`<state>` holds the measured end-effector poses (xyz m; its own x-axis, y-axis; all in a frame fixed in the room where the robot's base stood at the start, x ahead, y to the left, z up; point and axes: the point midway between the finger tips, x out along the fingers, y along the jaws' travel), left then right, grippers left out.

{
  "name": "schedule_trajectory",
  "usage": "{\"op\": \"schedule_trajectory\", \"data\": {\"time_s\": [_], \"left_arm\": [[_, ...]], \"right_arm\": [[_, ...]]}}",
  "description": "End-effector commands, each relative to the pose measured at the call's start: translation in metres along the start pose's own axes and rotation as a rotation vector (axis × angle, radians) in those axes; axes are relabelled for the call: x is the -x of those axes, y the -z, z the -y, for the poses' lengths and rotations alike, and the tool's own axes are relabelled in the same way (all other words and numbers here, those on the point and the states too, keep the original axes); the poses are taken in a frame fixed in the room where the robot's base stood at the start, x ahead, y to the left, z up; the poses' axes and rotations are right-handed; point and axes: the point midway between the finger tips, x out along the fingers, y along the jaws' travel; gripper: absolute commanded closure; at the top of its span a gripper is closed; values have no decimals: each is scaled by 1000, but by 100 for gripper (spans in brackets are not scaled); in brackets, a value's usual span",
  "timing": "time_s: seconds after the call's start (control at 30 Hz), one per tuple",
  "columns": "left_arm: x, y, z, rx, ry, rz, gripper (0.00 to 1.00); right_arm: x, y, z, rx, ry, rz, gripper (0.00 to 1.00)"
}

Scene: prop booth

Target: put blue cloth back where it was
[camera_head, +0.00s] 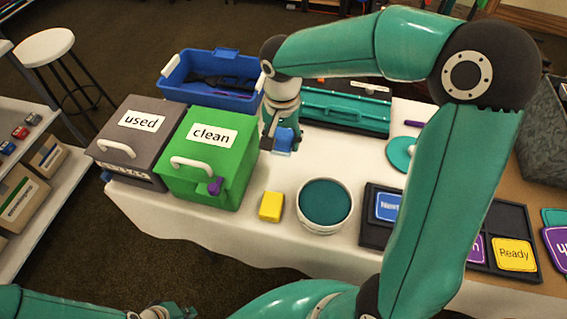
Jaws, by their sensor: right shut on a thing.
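My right gripper (281,136) is shut on a small blue thing (284,141), which looks like the blue cloth. It hangs above the white-covered table, just right of the green box marked "clean" (226,185). The grey box marked "used" (118,165) stands left of the green one. My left gripper (176,312) is low at the bottom edge, away from the table and partly cut off. Its fingers are too unclear to tell open from shut.
A yellow block (271,207) and a white tub with a teal top (325,226) stand near the front edge. A blue crate (174,93) and a teal tray (345,122) are behind. A dark card tray (375,236) is right. My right arm hides part of the table.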

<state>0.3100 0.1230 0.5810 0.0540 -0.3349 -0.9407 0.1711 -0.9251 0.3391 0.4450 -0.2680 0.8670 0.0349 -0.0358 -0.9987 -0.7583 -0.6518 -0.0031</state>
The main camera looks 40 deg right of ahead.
Motion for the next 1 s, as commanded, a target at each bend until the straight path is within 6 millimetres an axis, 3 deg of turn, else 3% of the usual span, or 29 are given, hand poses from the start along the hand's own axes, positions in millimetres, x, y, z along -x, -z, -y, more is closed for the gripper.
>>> {"op": "schedule_trajectory", "data": {"time_s": [0.03,0.2,0.43,0.63,1.0], "left_arm": [[-2,0,1,0,0,0,100],[-4,0,2,0,0,-1,100],[-5,0,2,0,0,-1,100],[-8,0,3,0,0,-1,100],[-8,0,3,0,0,-1,100]], "right_arm": [[-16,-1,-2,0,-5,4,75],[-48,-2,-3,-2,-2,3,75],[-64,-3,-2,-3,-2,0,75],[-92,-4,-3,-3,-3,2,75],[-101,-4,-3,-3,1,0,75]]}}
